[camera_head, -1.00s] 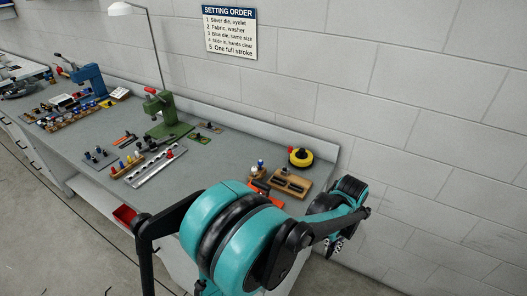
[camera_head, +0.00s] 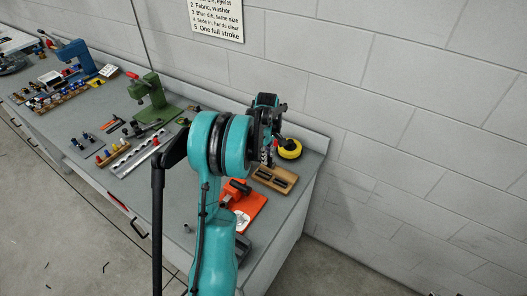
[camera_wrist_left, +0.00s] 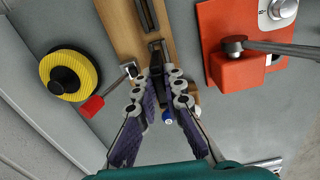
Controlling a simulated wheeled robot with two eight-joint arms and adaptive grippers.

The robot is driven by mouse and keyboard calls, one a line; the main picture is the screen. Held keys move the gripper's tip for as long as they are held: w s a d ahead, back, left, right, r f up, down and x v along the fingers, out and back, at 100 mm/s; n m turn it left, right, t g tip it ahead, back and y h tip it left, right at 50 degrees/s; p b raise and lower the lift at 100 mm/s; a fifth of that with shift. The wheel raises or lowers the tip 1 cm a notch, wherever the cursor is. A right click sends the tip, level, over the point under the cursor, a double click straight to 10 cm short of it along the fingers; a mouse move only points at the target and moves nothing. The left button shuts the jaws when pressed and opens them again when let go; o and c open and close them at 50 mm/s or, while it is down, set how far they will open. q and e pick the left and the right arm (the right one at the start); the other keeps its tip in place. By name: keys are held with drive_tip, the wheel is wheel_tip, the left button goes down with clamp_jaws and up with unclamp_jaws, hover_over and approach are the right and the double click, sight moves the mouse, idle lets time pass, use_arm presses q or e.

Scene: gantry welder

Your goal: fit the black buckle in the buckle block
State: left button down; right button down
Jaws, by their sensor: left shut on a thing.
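The buckle block is a light wooden block (camera_head: 284,187) with dark slots, near the right end of the bench. In the left wrist view the wooden block (camera_wrist_left: 123,28) runs up from the fingertips, with a long dark slot along it. My left gripper (camera_wrist_left: 162,82) is shut on the black buckle (camera_wrist_left: 156,58), a small dark piece over the block's near part. I cannot tell whether the buckle touches the block or sits in a slot. In the head view the left gripper (camera_head: 267,155) is just behind the block, partly hidden by its own arm. The right gripper is not in view.
A yellow roll (camera_head: 290,149) stands behind the block. A red-handled tool (camera_wrist_left: 92,105) lies left of the fingertips in the wrist view. An orange-red plate (camera_head: 250,203) with a tool lies nearer me. A green press (camera_head: 150,98) stands farther left.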

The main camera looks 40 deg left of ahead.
use_arm(q)
drive_tip(key=shift+a+n, duration=0.4)
drive_tip(key=shift+a, duration=0.3)
drive_tip(key=shift+f+b, duration=1.65)
drive_tip(key=shift+f, duration=1.05)
drive_tip(key=shift+d, duration=0.1)
drive_tip(key=shift+d, duration=0.1)
drive_tip(key=shift+f+b, duration=0.9)
drive_tip(key=shift+f, duration=0.2)
drive_tip(key=c, duration=1.6)
unclamp_jaws()
drive_tip(key=shift+o, duration=0.2)
